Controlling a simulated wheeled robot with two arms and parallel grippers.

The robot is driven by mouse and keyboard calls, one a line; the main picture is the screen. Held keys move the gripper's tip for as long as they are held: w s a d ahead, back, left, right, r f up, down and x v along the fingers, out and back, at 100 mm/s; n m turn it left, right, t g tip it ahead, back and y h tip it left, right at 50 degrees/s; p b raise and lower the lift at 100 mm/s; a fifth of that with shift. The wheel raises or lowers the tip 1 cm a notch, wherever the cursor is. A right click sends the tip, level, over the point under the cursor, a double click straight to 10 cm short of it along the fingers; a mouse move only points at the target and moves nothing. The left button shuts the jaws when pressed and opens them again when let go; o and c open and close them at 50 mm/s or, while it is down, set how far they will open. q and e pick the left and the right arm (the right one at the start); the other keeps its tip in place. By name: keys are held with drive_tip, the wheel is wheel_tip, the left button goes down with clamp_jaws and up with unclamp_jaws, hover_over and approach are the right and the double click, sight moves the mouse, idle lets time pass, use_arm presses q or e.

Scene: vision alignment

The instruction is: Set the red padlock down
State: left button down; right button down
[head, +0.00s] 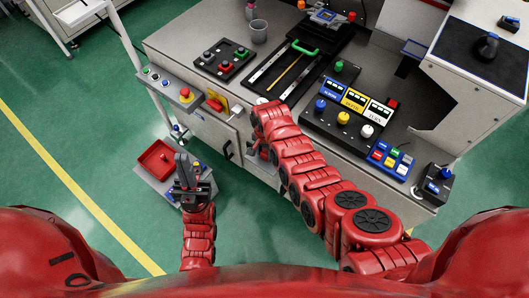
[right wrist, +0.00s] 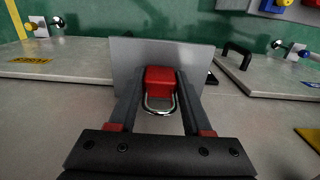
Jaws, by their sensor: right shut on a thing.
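The red padlock (right wrist: 160,79) is between the two fingers of my right gripper (right wrist: 159,92) in the right wrist view, with its metal shackle toward the camera. The right gripper is shut on it. A grey flat plate (right wrist: 128,62) stands behind the padlock; I cannot tell whether they touch. In the head view, my right arm hides the padlock and most of that gripper near the cabinet front. My left gripper (head: 184,170) is beside the red tray at the lower left, apart from the padlock. Its finger gap is unclear.
A red tray (head: 147,166) sits on a small grey stand left of the cabinet. The grey workbench (head: 188,43) carries button boxes, a grey cup (head: 258,31) and a green-handled fixture (head: 305,49). A red-and-yellow switch (head: 216,102) is on the cabinet front. Green floor is clear at left.

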sight(264, 153)
drive_tip(key=shift+f, duration=0.15)
drive_tip(key=shift+c, duration=1.7)
unclamp_jaws()
drive_tip(key=shift+r, duration=0.25)
drive_tip(key=shift+w+a+r, duration=0.1)
drive_tip(key=shift+w+r, duration=0.05)
drive_tip(key=shift+r, duration=0.3)
wheel_tip(264, 153, up, 11)
